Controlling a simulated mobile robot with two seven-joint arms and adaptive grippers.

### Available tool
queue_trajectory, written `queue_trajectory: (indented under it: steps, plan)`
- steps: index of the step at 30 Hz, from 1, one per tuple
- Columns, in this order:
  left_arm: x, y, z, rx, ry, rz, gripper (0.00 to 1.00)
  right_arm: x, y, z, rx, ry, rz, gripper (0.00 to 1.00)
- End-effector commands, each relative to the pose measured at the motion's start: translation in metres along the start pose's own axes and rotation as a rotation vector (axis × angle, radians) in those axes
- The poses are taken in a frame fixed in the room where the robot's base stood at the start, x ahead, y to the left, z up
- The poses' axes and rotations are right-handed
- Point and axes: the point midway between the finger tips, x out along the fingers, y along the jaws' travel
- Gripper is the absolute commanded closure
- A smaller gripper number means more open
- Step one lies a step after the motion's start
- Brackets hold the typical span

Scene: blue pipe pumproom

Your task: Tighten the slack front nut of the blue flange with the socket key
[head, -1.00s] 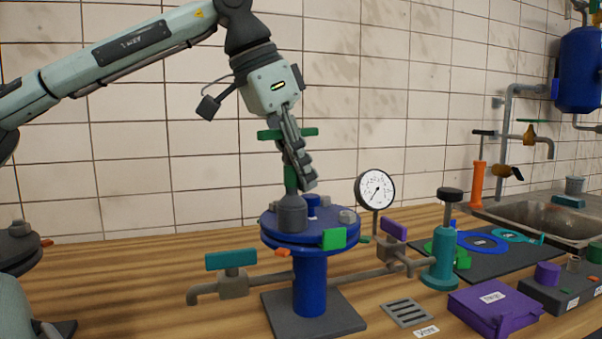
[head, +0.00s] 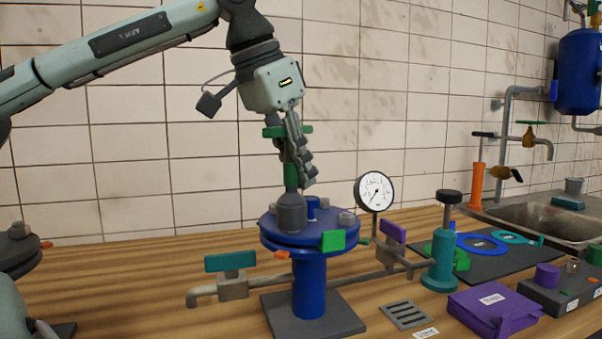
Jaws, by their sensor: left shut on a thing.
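The blue flange (head: 310,282) stands on a blue pipe stub over a dark square base plate, in the middle of the head view. Grey nuts (head: 346,219) and a blue centre stub show on its top. The socket key (head: 291,172) has a green T-handle and a grey socket. It stands nearly upright with its socket down at the flange's front left. The front nut is hidden, so I cannot tell how the socket sits on it. My left gripper (head: 308,182) is shut on the key's green shaft, below the crossbar. My right gripper is not in view.
A pressure gauge (head: 374,192) and a grey pipe with teal (head: 230,261) and purple valve handles stand close around the flange. A teal pump (head: 440,256), purple box (head: 494,309) and dark mat lie right. A dark flange (head: 18,250) stands far left.

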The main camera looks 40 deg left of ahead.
Motion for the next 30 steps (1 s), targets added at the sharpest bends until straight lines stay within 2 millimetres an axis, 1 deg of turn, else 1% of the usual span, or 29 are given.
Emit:
queue_trajectory:
  steps: [21,30]
  plan:
    - [-0.031,0.000,-0.014,0.000,0.002,-0.001,1.00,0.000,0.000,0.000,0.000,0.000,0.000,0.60]
    - [-0.032,0.000,-0.014,0.000,0.002,-0.001,1.00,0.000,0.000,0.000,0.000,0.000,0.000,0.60]
